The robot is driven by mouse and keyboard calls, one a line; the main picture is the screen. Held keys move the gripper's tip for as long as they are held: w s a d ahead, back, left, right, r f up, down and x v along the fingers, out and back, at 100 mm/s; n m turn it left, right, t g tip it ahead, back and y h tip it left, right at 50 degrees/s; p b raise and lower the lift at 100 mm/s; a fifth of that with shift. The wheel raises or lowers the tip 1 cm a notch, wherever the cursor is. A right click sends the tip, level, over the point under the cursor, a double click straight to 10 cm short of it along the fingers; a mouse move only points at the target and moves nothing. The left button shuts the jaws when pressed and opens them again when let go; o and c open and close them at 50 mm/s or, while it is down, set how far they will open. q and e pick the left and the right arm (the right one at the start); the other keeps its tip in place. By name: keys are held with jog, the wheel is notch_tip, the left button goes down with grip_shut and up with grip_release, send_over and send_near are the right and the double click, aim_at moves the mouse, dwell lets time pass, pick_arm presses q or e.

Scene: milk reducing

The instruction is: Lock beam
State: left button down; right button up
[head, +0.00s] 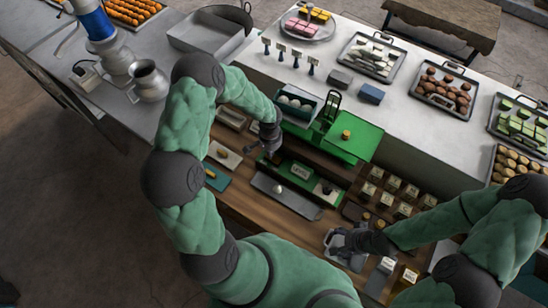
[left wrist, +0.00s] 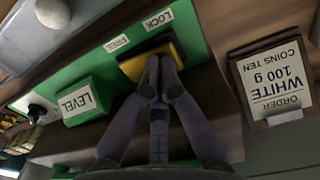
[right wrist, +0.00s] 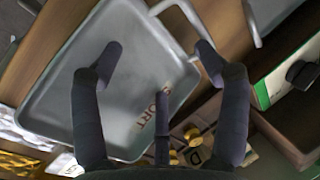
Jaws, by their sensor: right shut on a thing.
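The yellow and black lock lever (left wrist: 155,60) sits on a green panel (left wrist: 200,60), below the labels LOCK (left wrist: 153,20) and FREE (left wrist: 117,43). My left gripper (left wrist: 160,62) has its fingertips together at the lever's lower edge; nothing shows between them. In the head view my left gripper (head: 271,155) is at the front left of the green balance (head: 352,150). A green block labelled LEVEL (left wrist: 85,100) is to the left of the lever. My right gripper (right wrist: 157,55) has its fingers spread over a grey tray (right wrist: 70,95) and is shut on it.
An order card (left wrist: 270,85) stands right of the lever. Several small labelled boxes (head: 393,184) stand near my right arm. A dark grey plate (head: 285,197) lies on the wooden counter. Trays of sweets, one of brown pieces (head: 446,90), cover the back worktop.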

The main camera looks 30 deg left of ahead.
pick_arm(q)
jog(key=shift+f, duration=0.3)
pick_arm(e)
jog(key=shift+f, duration=0.4)
pick_arm(q)
jog(key=shift+r, duration=0.1)
pick_arm(e)
jog(key=shift+o, duration=0.2)
pick_arm(q)
jog(key=shift+w+r+p, duration=0.1)
jog(key=shift+r+p, duration=0.55)
jog(key=shift+r, duration=0.7)
pick_arm(e)
jog(key=shift+r, duration=0.8)
jog(key=shift+c, duration=0.2)
pick_arm(q)
jog(key=shift+r+p, duration=1.2)
jog(key=shift+r, duration=0.95)
pick_arm(e)
jog(key=shift+r, duration=1.25)
